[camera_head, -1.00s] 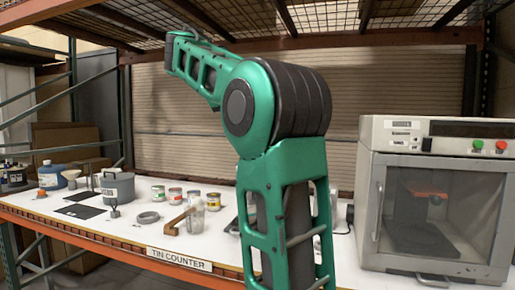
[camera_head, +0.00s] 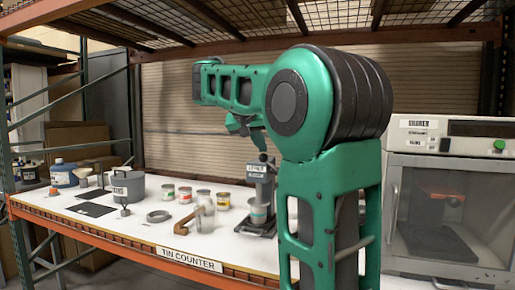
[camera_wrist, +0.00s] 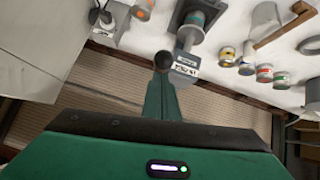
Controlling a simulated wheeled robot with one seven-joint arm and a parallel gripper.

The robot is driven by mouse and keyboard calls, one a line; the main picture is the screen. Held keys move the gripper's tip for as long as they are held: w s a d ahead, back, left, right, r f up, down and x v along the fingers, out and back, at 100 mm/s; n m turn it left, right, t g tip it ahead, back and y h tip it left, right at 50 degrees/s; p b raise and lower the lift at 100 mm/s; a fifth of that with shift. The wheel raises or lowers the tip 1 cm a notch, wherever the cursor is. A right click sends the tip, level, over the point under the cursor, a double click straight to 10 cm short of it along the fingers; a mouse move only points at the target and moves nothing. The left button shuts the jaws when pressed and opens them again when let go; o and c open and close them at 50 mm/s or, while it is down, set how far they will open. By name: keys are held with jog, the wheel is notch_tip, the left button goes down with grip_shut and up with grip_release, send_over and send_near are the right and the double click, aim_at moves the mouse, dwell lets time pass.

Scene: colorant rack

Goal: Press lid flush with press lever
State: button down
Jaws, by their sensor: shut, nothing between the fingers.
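In the head view the press (camera_head: 261,173), a grey stand with a white label, stands on the tin counter just left of my arm. A tin (camera_head: 258,213) sits in it; whether its lid is flush is too small to tell. A dark round knob, apparently the end of the press lever (camera_head: 263,158), shows at its top. My gripper (camera_head: 255,138) is above the press, pointing down, shut and empty. In the wrist view the dark knob (camera_wrist: 163,60) is right at the tip of my gripper (camera_wrist: 163,75); I cannot tell whether they touch. The press (camera_wrist: 186,62) and tin (camera_wrist: 196,19) lie beyond.
The shaker (camera_head: 447,205) stands right. A shelf beam (camera_head: 230,48) runs overhead.

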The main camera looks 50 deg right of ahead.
jog(key=shift+s+a+f, duration=0.1)
jog(key=shift+a+f, duration=0.1)
jog(key=shift+f, duration=0.2)
jog(key=shift+s+a+f, duration=0.1)
jog(key=shift+a+f, duration=0.05)
jog(key=shift+f, duration=0.25)
